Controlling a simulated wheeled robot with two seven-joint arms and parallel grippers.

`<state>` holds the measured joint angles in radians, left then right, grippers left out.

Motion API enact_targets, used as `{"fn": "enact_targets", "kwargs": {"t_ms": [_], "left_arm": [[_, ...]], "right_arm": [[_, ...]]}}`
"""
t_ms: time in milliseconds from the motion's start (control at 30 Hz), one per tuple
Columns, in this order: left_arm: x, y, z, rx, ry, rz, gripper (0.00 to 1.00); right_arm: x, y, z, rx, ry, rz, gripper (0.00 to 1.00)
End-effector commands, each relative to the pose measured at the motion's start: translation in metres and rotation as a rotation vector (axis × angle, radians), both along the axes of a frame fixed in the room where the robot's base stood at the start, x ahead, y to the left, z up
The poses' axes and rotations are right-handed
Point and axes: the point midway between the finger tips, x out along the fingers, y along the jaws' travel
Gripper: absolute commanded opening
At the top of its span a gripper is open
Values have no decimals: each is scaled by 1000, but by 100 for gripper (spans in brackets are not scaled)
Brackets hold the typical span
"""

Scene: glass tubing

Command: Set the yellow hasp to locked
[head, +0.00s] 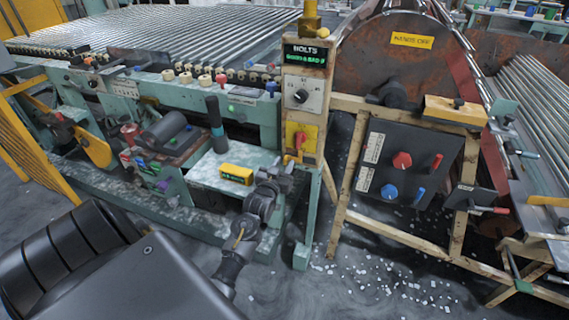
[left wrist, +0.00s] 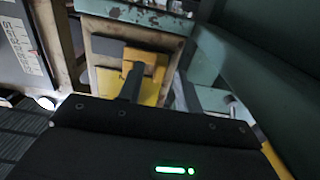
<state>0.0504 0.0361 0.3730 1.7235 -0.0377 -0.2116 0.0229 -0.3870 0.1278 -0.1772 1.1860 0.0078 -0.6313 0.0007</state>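A yellow plate (head: 308,134) with a red handle (head: 300,141) is on the lower part of the control post. It is the likeliest yellow hasp, but whether it is locked cannot be read. My left gripper (head: 284,174) is below and slightly left of it, apart from it in the head view. In the left wrist view a yellow piece (left wrist: 148,62) shows on a beige-edged panel, with a dark finger-like part (left wrist: 131,82) in front. The finger gap is not clear, and no held object shows. My right gripper is not in view.
A yellow box with a dark label (head: 236,174) sits on the pale bench top just left of my left gripper. A dial panel (head: 302,95) is above the yellow plate. A dark panel with red and blue knobs (head: 405,165) stands to the right. White bits litter the floor.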

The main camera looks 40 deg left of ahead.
Motion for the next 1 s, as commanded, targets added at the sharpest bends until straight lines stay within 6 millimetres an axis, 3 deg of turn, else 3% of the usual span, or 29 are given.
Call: {"fn": "enact_targets", "kwargs": {"t_ms": [400, 700, 1000], "left_arm": [[10, 3, 0, 0, 0, -2, 35], [10, 3, 0, 0, 0, -2, 0], [11, 0, 1, -1, 1, -2, 0]], "right_arm": [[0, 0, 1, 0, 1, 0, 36], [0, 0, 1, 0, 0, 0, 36], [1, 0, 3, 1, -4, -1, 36]]}}
